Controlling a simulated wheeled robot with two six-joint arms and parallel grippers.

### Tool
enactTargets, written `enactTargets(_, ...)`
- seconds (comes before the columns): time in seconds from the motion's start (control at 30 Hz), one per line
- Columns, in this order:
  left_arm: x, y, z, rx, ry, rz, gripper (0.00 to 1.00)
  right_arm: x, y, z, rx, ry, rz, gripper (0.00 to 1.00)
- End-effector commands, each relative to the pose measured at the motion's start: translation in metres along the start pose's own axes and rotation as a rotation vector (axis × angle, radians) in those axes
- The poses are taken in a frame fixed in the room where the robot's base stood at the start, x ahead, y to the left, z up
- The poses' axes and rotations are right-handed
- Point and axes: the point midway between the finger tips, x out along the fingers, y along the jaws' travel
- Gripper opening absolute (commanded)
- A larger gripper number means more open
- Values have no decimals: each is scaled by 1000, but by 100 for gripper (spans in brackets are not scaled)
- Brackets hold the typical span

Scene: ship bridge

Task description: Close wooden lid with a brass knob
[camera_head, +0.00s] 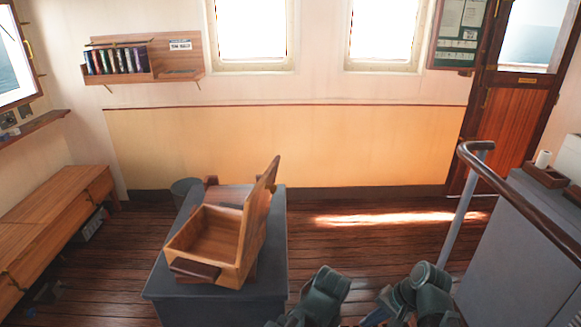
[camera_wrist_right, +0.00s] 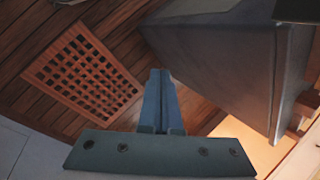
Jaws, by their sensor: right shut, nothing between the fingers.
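An open wooden box (camera_head: 208,232) stands on a grey pedestal (camera_head: 265,290) left of the middle in the head view. Its wooden lid (camera_head: 258,212) stands raised and steeply tilted along the right side of the box. I see the lid nearly edge-on, and cannot make out a brass knob. The box looks empty inside. My right gripper (camera_wrist_right: 158,72) shows in the right wrist view, with its two fingers together and nothing between them. It points toward the floor beside a grey block and is apart from the box. My left gripper is not in view.
A dark wooden piece (camera_head: 195,269) juts from the box's near side. A bin (camera_head: 184,187) stands behind the pedestal. A handrail (camera_head: 468,200) and grey console (camera_head: 520,255) stand at right, a wooden bench (camera_head: 55,205) at left. A floor grating (camera_wrist_right: 82,75) shows in the wrist view.

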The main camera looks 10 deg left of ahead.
Motion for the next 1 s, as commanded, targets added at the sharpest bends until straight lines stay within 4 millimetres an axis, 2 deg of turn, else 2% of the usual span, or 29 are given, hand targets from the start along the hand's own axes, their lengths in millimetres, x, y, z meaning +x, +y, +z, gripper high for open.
enactTargets(0.03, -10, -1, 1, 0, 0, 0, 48, -11, -21, 0, 81, -32, -79, 0)
enactTargets(0.17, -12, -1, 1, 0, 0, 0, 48, -26, -72, 7, 310, -165, -292, 0)
enactTargets(0.27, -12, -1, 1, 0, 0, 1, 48, -47, -113, 12, 496, -320, -453, 0)
enactTargets(0.4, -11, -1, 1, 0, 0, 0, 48, -91, -165, 17, 740, -605, -643, 0)
enactTargets(0.5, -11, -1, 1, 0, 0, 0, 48, -126, -189, 18, 870, -814, -731, 0)
enactTargets(0.6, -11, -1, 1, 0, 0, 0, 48, -157, -204, 16, 956, -991, -781, 0)
enactTargets(0.73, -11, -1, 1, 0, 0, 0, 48, -183, -212, 14, 1017, -1145, -808, 0)
enactTargets(0.83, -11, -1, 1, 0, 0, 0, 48, -192, -214, 14, 1035, -1201, -815, 0)
enactTargets(1.0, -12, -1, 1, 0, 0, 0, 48, -195, -216, 15, 1041, -1217, -815, 0)
